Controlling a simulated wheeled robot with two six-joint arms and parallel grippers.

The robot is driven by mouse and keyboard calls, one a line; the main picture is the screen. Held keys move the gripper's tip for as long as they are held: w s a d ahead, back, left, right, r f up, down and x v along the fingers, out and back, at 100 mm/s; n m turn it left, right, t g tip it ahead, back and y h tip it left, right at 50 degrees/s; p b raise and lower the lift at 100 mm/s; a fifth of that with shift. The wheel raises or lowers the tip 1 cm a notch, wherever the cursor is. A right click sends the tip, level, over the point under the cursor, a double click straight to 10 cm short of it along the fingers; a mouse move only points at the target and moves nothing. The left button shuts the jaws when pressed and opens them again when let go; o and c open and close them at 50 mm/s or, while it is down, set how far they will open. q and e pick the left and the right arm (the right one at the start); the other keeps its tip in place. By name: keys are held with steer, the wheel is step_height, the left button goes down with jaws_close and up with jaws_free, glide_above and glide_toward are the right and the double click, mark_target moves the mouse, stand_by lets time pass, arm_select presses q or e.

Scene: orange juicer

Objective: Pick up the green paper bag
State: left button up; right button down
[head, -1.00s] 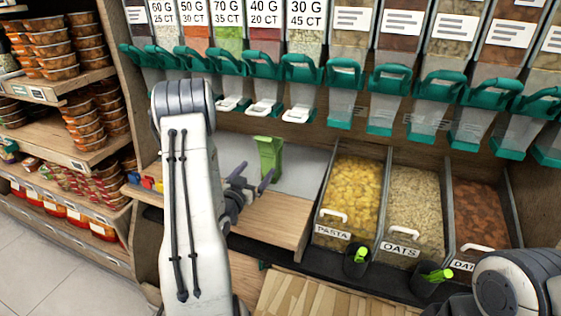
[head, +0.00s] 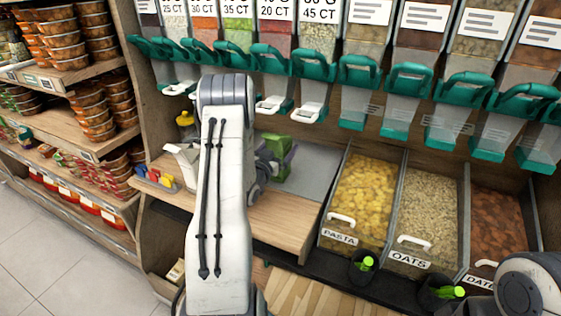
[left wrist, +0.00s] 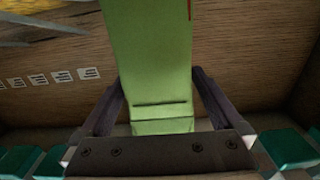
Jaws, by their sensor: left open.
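The green paper bag (head: 278,147) stands on the grey counter top below the dispensers, partly hidden by my left gripper (head: 275,168). In the left wrist view the bag (left wrist: 152,60) fills the space between the two dark fingers of the left gripper (left wrist: 158,80). The fingers are open, one on each side of the bag. I cannot tell whether either finger touches it. My right gripper is out of view; only part of the right arm shows at the lower right of the head view.
Teal-handled dispensers (head: 360,75) hang above the counter. Bins of pasta (head: 362,195), oats (head: 425,205) and a brown food stand to the right. A yellow-topped bottle (head: 185,119) is left of my left arm. Bare wooden counter (head: 280,222) lies in front.

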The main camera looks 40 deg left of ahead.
arm_select(q)
steer(key=shift+x, duration=1.05)
jaws_close()
steer(key=shift+r, duration=0.1)
